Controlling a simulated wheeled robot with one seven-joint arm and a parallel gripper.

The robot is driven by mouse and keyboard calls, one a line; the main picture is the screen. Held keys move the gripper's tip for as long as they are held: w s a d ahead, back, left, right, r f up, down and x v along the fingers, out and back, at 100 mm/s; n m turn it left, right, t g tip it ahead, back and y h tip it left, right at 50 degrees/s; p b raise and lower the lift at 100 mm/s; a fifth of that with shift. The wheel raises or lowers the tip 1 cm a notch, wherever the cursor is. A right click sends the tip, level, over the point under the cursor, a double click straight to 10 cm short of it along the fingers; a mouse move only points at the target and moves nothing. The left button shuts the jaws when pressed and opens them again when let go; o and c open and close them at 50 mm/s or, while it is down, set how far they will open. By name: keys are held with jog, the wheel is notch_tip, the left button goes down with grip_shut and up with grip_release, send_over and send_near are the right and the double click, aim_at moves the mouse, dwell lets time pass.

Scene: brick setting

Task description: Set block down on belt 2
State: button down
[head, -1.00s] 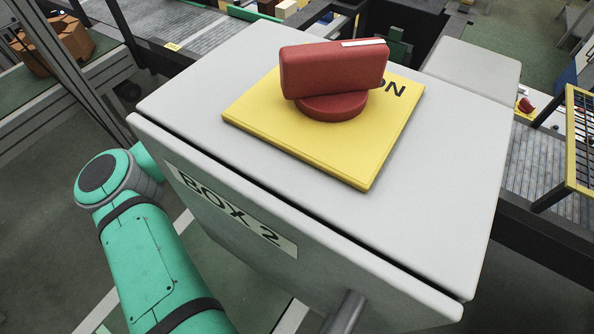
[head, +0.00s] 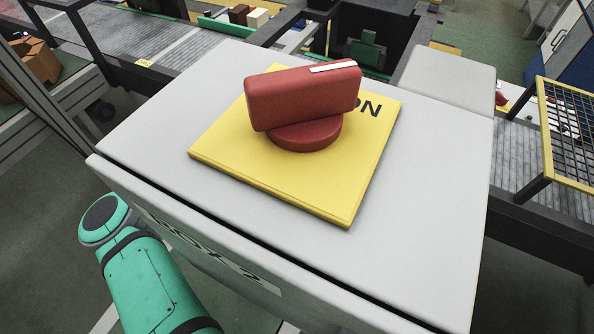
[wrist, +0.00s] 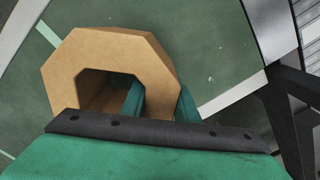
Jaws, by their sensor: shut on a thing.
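In the wrist view, a tan block (wrist: 85,50) shaped like an angular arch sits in my gripper (wrist: 160,105). One green finger is inside the arch's opening and the other is outside its right leg, so the gripper is shut on that leg. My gripper and the held block do not show in the head view. Grey belts cross the back (head: 175,50) and the right (head: 515,155) of the head view; I cannot read which is belt 2.
A grey control box (head: 420,230) labelled BOX 2 fills the head view's middle, with a red switch (head: 300,95) on a yellow plate (head: 260,175). A yellow-framed mesh guard (head: 575,130) stands at right. Brown pieces (head: 35,60) lie far left. Dark frame bars (wrist: 290,110) show in the wrist view's right.

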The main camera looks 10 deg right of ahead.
jog(key=f, duration=0.2)
jog(key=shift+a+f, duration=0.35)
jog(key=shift+f, duration=0.05)
jog(key=shift+d+f, duration=0.1)
jog(key=shift+f, duration=0.1)
jog(key=c, duration=1.4)
grip_release()
jog(key=shift+w+r, duration=0.1)
jog(key=shift+r, duration=0.2)
notch_tip(320, 180, up, 10)
jog(key=shift+r, duration=0.8)
